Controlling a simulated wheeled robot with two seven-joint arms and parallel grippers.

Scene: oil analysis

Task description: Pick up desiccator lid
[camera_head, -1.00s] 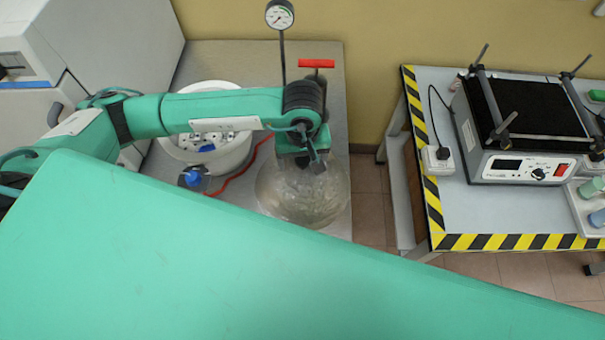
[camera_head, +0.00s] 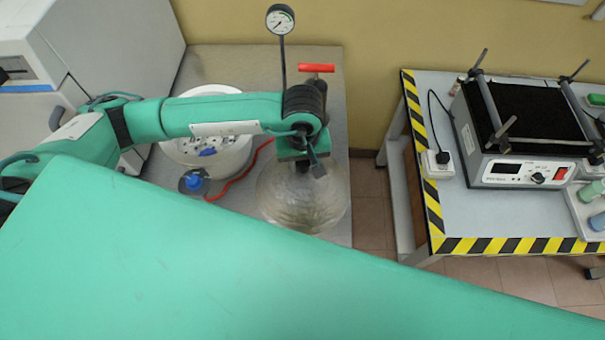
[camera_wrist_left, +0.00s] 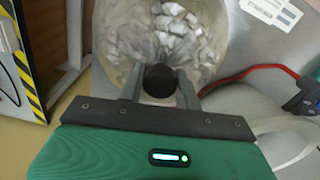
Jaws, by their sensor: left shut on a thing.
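The desiccator lid is a clear, domed glass piece (camera_head: 303,205) near the front right of the grey metal bench. My left gripper (camera_head: 309,165) is over its top, pointing down. In the left wrist view the fingers (camera_wrist_left: 160,84) are shut on the lid's round black knob (camera_wrist_left: 160,79), one on each side. Whitish chunky shapes show in or through the glass (camera_wrist_left: 172,25). I cannot tell whether the lid touches what is under it. My right gripper is not in view.
A white round vessel (camera_head: 185,155) stands left of the lid, partly behind my arm. A blue-topped item (camera_head: 194,182), a red hose (camera_head: 238,181) and a gauge (camera_head: 280,18) are close by. A striped-edge table (camera_head: 450,205) with a device (camera_head: 527,171) stands right.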

